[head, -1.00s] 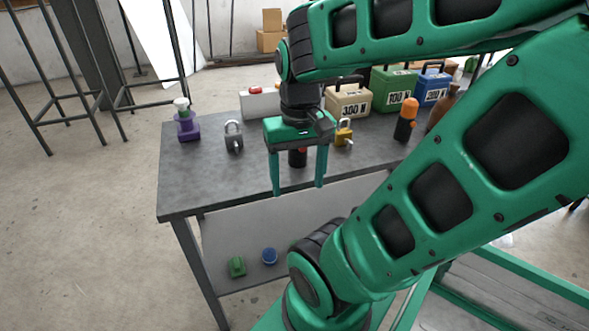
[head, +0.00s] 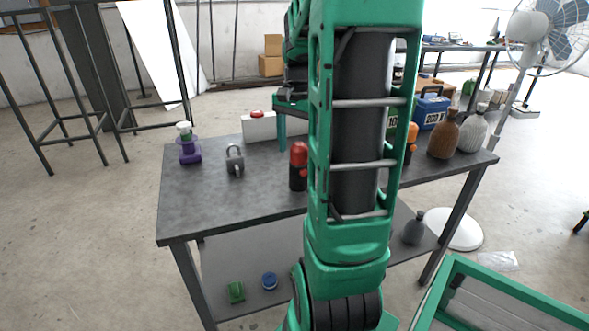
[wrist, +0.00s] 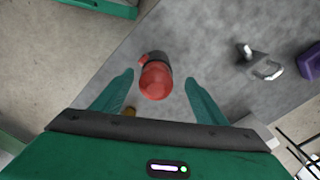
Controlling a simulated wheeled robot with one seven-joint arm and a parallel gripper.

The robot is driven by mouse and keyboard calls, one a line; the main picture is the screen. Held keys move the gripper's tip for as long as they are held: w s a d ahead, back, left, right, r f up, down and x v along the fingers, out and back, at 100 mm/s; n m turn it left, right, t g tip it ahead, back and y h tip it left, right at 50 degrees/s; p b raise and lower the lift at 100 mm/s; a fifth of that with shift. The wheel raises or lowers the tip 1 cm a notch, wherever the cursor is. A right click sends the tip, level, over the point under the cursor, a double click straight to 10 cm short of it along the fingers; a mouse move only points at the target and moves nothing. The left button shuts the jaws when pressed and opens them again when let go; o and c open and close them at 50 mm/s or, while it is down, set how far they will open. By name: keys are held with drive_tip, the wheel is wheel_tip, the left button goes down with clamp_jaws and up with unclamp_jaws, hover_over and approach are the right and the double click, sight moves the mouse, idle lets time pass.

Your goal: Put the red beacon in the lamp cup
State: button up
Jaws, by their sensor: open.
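The red beacon (head: 298,166), with a red dome on a dark body, stands upright on the grey table near its middle. In the wrist view the beacon (wrist: 155,80) shows from above with its red dome toward me. My gripper (wrist: 159,78) is open, with its fingers on either side of the beacon's image and a gap on each side.
A grey padlock (head: 235,161) stands between the purple holder and the beacon. A pale box with a red button (head: 258,126) is behind. An orange-topped beacon (head: 411,140), a blue case (head: 432,109) and bottles (head: 444,136) stand right. The front-left tabletop is clear.

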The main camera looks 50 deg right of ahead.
sight(298, 167)
drive_tip(key=shift+s+f, duration=0.2)
drive_tip(key=shift+f, duration=3.45)
drive_tip(key=c, duration=1.2)
drive_tip(key=shift+c, duration=0.6)
drive_tip(key=shift+r, duration=0.15)
